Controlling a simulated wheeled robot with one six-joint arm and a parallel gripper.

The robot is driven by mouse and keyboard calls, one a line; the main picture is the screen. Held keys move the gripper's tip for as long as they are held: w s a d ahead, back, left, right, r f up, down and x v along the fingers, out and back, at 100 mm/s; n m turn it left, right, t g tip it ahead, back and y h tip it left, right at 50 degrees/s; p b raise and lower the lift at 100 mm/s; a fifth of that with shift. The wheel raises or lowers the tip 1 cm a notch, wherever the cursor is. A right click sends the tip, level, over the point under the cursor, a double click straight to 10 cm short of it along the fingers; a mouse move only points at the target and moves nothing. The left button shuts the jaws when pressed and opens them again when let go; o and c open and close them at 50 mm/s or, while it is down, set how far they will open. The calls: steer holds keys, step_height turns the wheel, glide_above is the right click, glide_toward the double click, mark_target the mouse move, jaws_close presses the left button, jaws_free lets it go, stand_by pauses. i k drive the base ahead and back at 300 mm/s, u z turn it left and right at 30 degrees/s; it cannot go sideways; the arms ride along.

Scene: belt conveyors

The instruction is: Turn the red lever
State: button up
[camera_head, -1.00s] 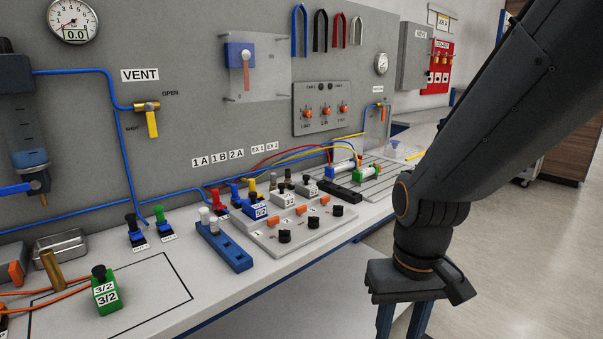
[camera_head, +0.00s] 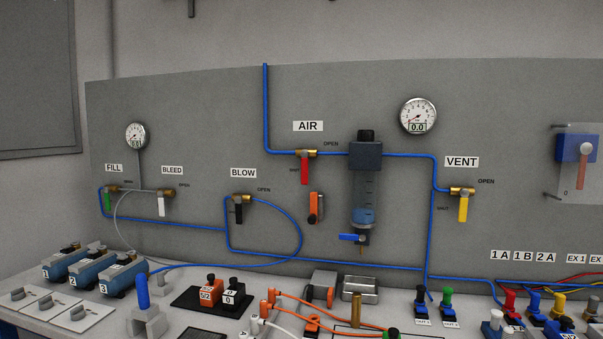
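A red lever (camera_head: 305,171) hangs straight down from a brass valve on the grey panel, under the AIR label (camera_head: 308,126). An OPEN mark stands to the valve's right, and a SHUT mark is partly visible at its left. Behind a clear cover at the right edge is another lever, reddish-orange (camera_head: 584,166), on a blue switch. My gripper is not in view now.
Yellow VENT (camera_head: 463,207), black BLOW (camera_head: 239,212), white BLEED (camera_head: 162,206) and green FILL (camera_head: 107,201) levers share the panel. A filter unit (camera_head: 365,190) stands right of the red lever. The bench below is crowded with valves, cylinders (camera_head: 120,275) and hoses.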

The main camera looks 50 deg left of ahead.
mark_target(304, 153)
steer(key=u, duration=2.05)
